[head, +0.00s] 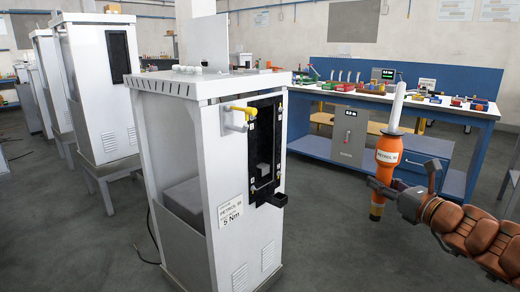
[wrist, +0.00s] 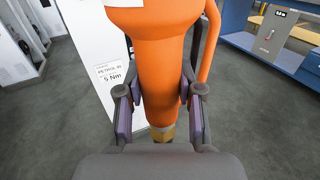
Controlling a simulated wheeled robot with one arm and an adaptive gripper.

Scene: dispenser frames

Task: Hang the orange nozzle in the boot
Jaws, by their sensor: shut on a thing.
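The orange nozzle (head: 389,149) has a pale spout pointing up, a white petrol label and a brass-coloured lower end. My gripper (head: 384,187) is shut on its lower body at the right of the head view and holds it upright in the air. In the wrist view, the fingers (wrist: 160,112) close on both sides of the orange body (wrist: 158,65); its top is cut off. The boot appears to be the black recessed panel (head: 265,145) on the white dispenser frame, with a black ledge (head: 278,199) sticking out at its foot. It looks empty and stands left of my gripper, clearly apart.
A yellow-handled part (head: 241,110) juts from the dispenser frame (head: 190,130) beside the panel. A white label (head: 231,212) sits below. A blue workbench (head: 455,112) with small parts stands behind my gripper. Grey floor (head: 335,240) lies open between frame and arm.

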